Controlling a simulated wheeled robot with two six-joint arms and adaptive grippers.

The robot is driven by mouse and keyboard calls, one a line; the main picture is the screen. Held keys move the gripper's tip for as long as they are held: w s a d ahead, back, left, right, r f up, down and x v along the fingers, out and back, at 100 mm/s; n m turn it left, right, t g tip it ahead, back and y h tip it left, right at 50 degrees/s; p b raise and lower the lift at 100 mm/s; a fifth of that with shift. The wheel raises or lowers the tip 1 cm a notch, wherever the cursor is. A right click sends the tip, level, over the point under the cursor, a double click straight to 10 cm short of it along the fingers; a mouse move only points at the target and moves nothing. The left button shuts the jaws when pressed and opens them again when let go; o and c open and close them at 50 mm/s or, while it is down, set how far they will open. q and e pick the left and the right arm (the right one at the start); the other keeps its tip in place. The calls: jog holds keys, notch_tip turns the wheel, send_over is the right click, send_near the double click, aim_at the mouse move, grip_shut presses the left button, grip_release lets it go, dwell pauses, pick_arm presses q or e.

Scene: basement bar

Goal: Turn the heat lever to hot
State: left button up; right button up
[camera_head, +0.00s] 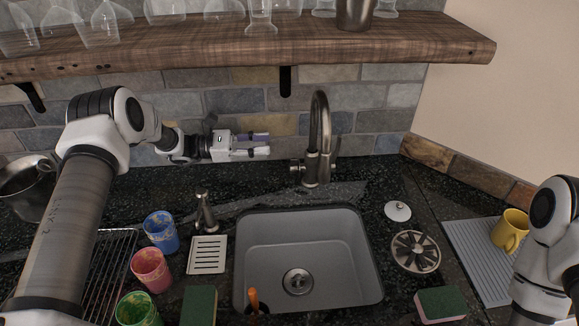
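The metal faucet (319,140) stands behind the sink (243,262), its neck curving up and over. Its short heat lever (295,171) is on the left side of the faucet base. My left gripper (268,145) is to the left of the faucet and above the counter, pointing right. Its two fingertips look apart with nothing between them. It does not touch the lever or the faucet. My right arm shows at the right edge, but its gripper is out of view.
A wooden shelf (400,49) with glasses hangs above. A soap dispenser (206,212), blue cup (161,231), red cup (152,269) and green cup (137,309) stand left of the sink. A yellow mug (508,232) is at right. The counter directly behind the sink is mostly clear.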

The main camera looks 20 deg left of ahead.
pick_arm(q)
jog(key=b, duration=0.6)
send_near(294, 165)
jog(key=shift+w+d+r, duration=0.35)
jog(key=shift+w+r, duration=0.1)
jog(key=shift+d+f, duration=0.1)
jog(key=shift+d, duration=0.05)
jog(key=p+x, duration=0.1)
jog(key=x, duration=0.1)
jog(key=p+x, duration=0.1)
jog(key=x, duration=0.1)
jog(key=p+x, duration=0.1)
jog(key=x, duration=0.1)
jog(key=shift+d+r, duration=0.35)
jog(key=shift+d, duration=0.05)
jog(key=shift+w+d+f, duration=0.1)
jog(key=shift+w+d, duration=0.15)
jog(key=shift+d, duration=0.2)
pick_arm(e)
notch_tip(294, 165, down, 4)
jog(key=shift+w+f, duration=0.1)
jog(key=shift+w, duration=0.05)
pick_arm(q)
jog(key=shift+a, duration=0.1)
grip_shut()
